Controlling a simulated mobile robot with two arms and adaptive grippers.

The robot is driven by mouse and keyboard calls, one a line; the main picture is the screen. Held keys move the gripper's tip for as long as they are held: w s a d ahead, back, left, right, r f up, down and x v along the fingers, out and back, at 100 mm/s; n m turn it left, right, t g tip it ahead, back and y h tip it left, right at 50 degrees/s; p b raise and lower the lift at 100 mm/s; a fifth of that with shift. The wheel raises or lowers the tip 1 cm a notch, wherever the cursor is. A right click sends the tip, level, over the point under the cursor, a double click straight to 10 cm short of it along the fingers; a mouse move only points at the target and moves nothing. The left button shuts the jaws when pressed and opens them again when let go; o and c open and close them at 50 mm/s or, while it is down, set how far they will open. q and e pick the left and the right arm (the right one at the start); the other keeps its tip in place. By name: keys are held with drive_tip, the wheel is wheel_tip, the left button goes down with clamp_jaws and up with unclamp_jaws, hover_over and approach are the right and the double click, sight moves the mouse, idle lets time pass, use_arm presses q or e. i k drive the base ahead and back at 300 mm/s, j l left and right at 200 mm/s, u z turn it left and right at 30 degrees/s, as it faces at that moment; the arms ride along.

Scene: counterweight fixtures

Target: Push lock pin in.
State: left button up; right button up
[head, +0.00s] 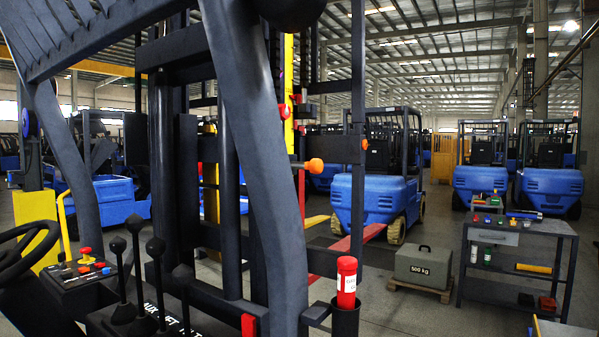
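An orange-headed knob (315,164) sticks out to the right from the dark mast of a forklift, near the middle of the head view. It looks like the lock pin, with a short stem showing at its left. How deep it sits cannot be told. Neither of my grippers is in view.
A thick dark forklift post (250,160) crosses in front of the mast. Black levers (118,270) and a control panel (83,272) stand at lower left. A red bottle (346,282) sits in a holder. A 500 kg block (423,267) and a workbench (515,233) stand right.

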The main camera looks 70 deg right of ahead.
sight(316, 166)
drive_tip(key=z, duration=2.45)
